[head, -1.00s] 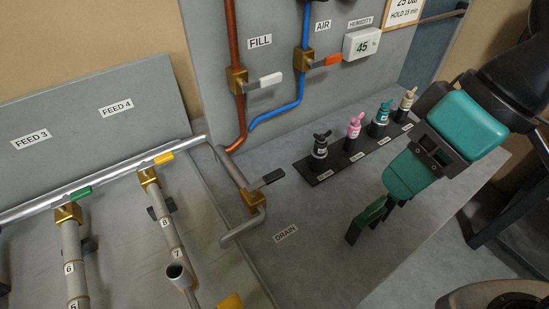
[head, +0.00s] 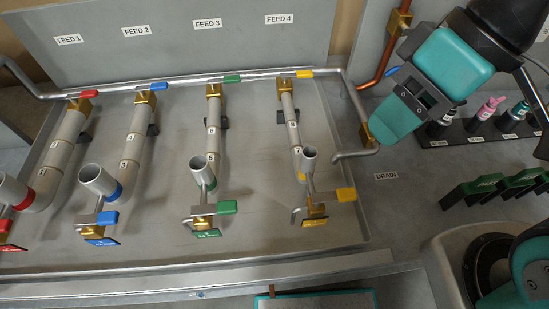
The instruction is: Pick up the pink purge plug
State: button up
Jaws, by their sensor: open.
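The pink purge plug (head: 489,107) stands upright at the right, in a dark rack strip (head: 465,140) on the grey bench. A black plug (head: 446,113) stands to its left and a teal-topped plug (head: 517,111) to its right.
Feed pipes with coloured valve handles, such as the yellow one (head: 346,194), fill the left and middle. A drain pipe (head: 355,154) and a copper pipe (head: 381,60) stand left of the rack. Bare bench (head: 415,195) lies around the DRAIN label.

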aim_at(485, 112)
jog(key=u, duration=0.05)
jog(key=k, duration=0.5)
jog(key=z, duration=1.85)
jog(key=i, duration=0.9)
jog(key=u, duration=1.85)
